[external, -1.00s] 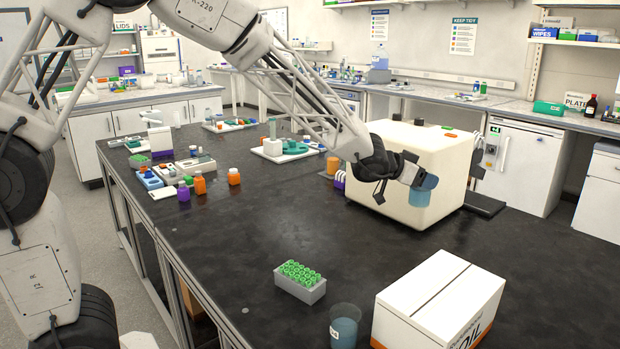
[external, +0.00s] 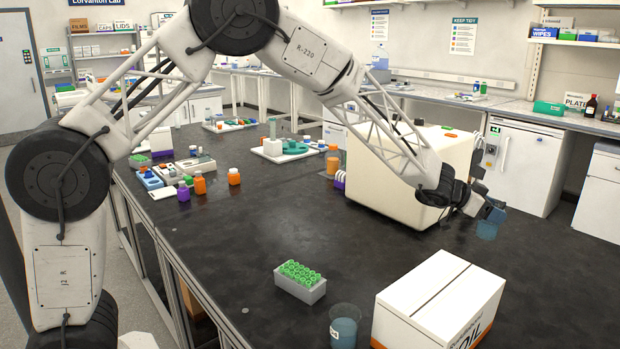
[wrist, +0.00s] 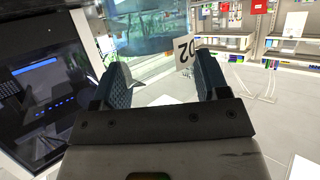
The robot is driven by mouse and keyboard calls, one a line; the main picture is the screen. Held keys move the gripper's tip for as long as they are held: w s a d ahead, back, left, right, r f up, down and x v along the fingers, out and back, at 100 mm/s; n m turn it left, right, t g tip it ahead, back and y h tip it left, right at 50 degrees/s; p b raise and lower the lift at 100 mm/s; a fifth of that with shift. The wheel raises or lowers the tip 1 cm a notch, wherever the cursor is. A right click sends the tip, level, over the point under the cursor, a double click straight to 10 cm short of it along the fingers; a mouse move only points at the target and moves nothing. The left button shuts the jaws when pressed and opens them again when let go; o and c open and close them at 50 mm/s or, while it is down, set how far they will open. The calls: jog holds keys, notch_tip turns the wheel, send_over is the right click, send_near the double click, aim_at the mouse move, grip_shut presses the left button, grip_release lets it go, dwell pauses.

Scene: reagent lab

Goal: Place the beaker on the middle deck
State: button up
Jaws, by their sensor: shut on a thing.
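My gripper (external: 491,211) is at the right side of a large cream-white machine (external: 400,185). It is shut on a clear beaker of blue liquid (external: 487,231), which hangs in the air above the black bench. The wrist view shows a dark glossy front with a lit blue screen (wrist: 40,70) at left. I cannot make out a middle deck in either view.
A second beaker of blue liquid (external: 344,329) stands at the bench front beside a white carton (external: 440,295). A grey rack with green-capped tubes (external: 300,280) is nearby. Bottles and trays lie farther left. The bench right of the machine and its middle are mostly clear.

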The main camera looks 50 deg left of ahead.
aim_at(489, 232)
jog(key=shift+w+d+f, duration=0.15)
jog(key=shift+d, duration=0.2)
jog(key=shift+f, duration=3.1)
jog(key=shift+f, duration=0.1)
jog(key=shift+f, duration=1.8)
jog(key=shift+f, duration=0.1)
jog(key=o, duration=1)
jog(key=shift+f, duration=0.1)
